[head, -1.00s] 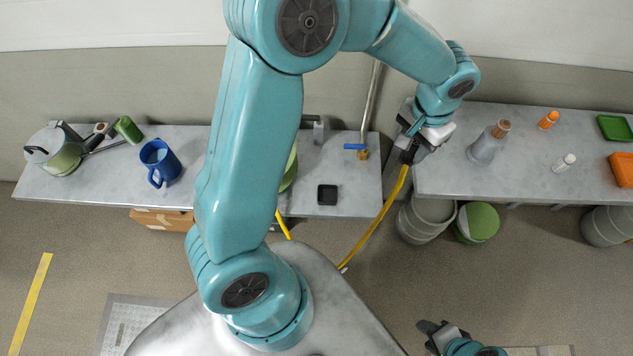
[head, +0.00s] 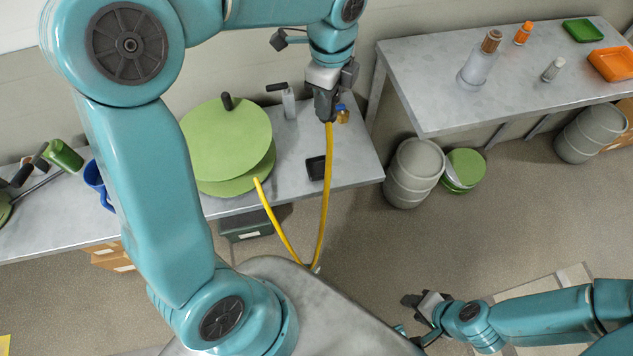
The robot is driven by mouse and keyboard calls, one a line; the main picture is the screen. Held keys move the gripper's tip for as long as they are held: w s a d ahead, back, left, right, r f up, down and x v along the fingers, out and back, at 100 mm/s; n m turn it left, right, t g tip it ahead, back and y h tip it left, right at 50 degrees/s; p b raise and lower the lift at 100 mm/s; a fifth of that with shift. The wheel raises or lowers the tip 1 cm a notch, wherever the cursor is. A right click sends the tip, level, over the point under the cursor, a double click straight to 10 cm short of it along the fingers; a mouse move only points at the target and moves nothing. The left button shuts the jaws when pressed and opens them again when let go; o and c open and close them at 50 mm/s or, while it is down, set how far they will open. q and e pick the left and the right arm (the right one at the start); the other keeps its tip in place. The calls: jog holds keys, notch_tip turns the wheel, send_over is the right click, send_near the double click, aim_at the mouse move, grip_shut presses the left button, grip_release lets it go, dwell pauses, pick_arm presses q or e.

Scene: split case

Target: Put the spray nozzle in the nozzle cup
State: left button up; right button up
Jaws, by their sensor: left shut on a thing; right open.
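My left gripper (head: 327,104) points down over the right part of the left bench, shut on the dark spray nozzle (head: 328,118) at the top of a yellow hose (head: 326,175). The jaws hide most of the nozzle. The hose hangs toward my base. A small black square open-topped holder (head: 316,168), which looks like the nozzle cup, sits on the bench just below and left of the gripper in the picture. The nozzle is apart from it. My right gripper (head: 425,304) is open and empty over the floor at lower right.
A green round-lidded thing (head: 227,140) stands left of the black holder. The right bench (head: 420,70) carries a clear bottle (head: 478,70), small bottles and trays. Grey kegs (head: 412,175) stand below; a gap separates the benches.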

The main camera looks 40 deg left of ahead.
pick_arm(q)
jog(key=f+m+b, duration=0.1)
jog(key=a+f+m+b, duration=0.1)
jog(key=m, duration=0.1)
jog(key=shift+s+m, duration=0.3)
jog(key=shift+s, duration=0.1)
jog(key=shift+a+m+b, duration=0.15)
jog(key=shift+m+b, duration=0.2)
jog(key=shift+m, duration=0.25)
jog(key=shift+f, duration=0.3)
jog(key=shift+m, duration=0.3)
notch_tip(320, 180, down, 20)
jog(key=b, duration=0.5)
jog(key=shift+s+a+r, duration=0.1)
jog(key=shift+r, duration=0.25)
pick_arm(e)
notch_tip(320, 180, down, 10)
jog(key=shift+w+r, duration=0.15)
jog(key=shift+d, duration=0.1)
pick_arm(q)
jog(key=o, duration=1.1)
jog(key=shift+f, duration=0.2)
